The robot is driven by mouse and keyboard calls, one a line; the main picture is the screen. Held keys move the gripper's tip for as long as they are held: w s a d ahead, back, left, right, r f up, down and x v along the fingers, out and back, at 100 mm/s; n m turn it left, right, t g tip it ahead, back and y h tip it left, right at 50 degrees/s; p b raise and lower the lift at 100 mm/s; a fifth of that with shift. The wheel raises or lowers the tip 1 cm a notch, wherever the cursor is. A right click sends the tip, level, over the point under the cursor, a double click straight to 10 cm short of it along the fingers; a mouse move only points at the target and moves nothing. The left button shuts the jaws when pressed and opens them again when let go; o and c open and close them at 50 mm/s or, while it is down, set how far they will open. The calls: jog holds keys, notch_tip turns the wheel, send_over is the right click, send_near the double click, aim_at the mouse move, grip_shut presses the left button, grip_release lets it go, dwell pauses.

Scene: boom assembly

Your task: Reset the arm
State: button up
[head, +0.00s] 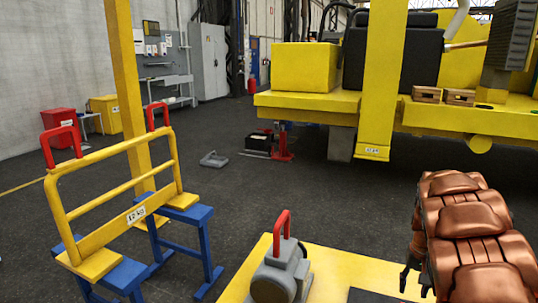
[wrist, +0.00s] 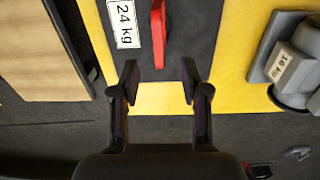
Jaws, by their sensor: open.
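My gripper (wrist: 160,82) is open in the wrist view, its two dark fingers apart with nothing between them. A red handle (wrist: 158,35) on a dark part stands ahead of the fingertips, apart from them. A white "24 kg" label (wrist: 122,22) lies to its left. My copper-coloured arm (head: 475,235) fills the lower right of the head view. A small dark piece at its left side may be part of my gripper; the fingertips cannot be made out there.
A yellow platform (head: 345,268) carries a grey part with a red handle (head: 282,262), beside my arm. A yellow frame (head: 120,205) rests on blue trestles (head: 185,222) at left. A yellow machine (head: 300,103) stands behind. Dark floor between is mostly clear.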

jog(key=s+a+r+n+g, duration=0.1)
jog(key=s+a+r, duration=0.3)
jog(key=s+a, duration=0.4)
jog(key=s+a+r, duration=0.4)
jog(key=s+a, duration=0.1)
jog(key=s, duration=0.4)
jog(key=s+a+n, duration=0.1)
jog(key=s+a, duration=0.2)
jog(key=s, duration=0.3)
jog(key=s+a+n+g, duration=0.1)
jog(key=s+a+n, duration=0.15)
jog(key=s, duration=0.45)
jog(key=s+a, duration=0.3)
jog(key=s, duration=0.3)
jog(key=s+p+v, duration=0.2)
jog(key=p+v, duration=1)
jog(key=p, duration=0.1)
jog(key=shift+w+r+t, duration=0.15)
jog(key=shift+r+t, duration=0.15)
jog(key=shift+r, duration=0.3)
